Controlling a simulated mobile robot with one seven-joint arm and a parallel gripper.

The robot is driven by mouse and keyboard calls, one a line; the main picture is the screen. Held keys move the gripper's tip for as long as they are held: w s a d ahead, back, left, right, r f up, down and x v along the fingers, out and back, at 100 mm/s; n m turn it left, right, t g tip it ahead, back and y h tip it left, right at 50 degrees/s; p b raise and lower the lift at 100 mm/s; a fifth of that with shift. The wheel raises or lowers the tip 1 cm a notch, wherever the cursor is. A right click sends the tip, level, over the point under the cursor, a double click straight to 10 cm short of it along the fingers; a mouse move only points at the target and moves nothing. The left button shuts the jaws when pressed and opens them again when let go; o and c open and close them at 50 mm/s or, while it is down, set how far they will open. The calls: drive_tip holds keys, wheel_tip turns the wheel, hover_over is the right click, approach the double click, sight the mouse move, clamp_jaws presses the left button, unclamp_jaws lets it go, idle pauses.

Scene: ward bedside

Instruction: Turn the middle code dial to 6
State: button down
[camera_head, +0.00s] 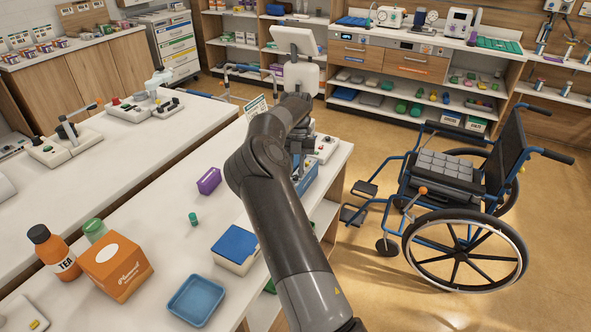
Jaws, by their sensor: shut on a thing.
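My gripper (302,165) points down at the far right end of the white table, partly hidden by my dark forearm. It is at a blue box (310,176), which shows only in part beside my arm. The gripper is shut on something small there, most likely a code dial. The dials and their numbers are hidden or too small to read, so I cannot tell the setting.
The near table (150,238) holds a purple box (209,181), a green cap (193,219), a blue-lidded box (235,246), a blue tray (195,300), an orange box (115,267) and an orange bottle (56,252). A wheelchair (450,190) stands right.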

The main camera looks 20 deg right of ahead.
drive_tip(key=shift+f+m, duration=0.1)
drive_tip(key=shift+m, duration=0.3)
drive_tip(key=c, duration=1.6)
unclamp_jaws()
drive_tip(key=shift+n, duration=0.4)
